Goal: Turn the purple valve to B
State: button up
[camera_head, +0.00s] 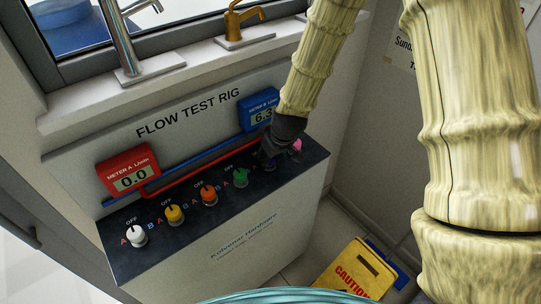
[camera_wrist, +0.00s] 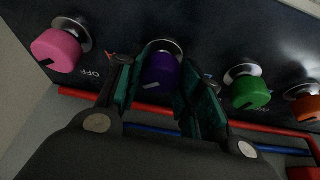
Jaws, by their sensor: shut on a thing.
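The purple valve (camera_wrist: 163,70) is a round knob on the dark top of the flow test rig. In the wrist view it sits between the two dark green fingers of my gripper (camera_wrist: 160,80), one on each side, closed on it. A pale mark on the knob's near face is tilted; the valve's own letters are hidden by the fingers. In the head view my gripper (camera_head: 269,158) covers most of the valve. The blue meter B (camera_head: 260,111) reads about 6.3, its right edge partly hidden by my arm. The red meter A (camera_head: 128,172) reads 0.0.
The green knob (camera_wrist: 249,91) and pink knob (camera_wrist: 58,49) stand close on either side of my gripper. Orange (camera_head: 209,194), yellow (camera_head: 174,214) and white (camera_head: 137,234) knobs continue leftward. Red and blue pipes run behind. A yellow caution sign (camera_head: 354,272) is on the floor.

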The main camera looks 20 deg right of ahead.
jog(key=shift+m+h, duration=0.4)
jog(key=shift+m, duration=0.7)
jog(key=o, duration=1)
jog(key=v, duration=1.2)
jog(key=shift+s+f, duration=0.1)
jog(key=shift+s, duration=0.05)
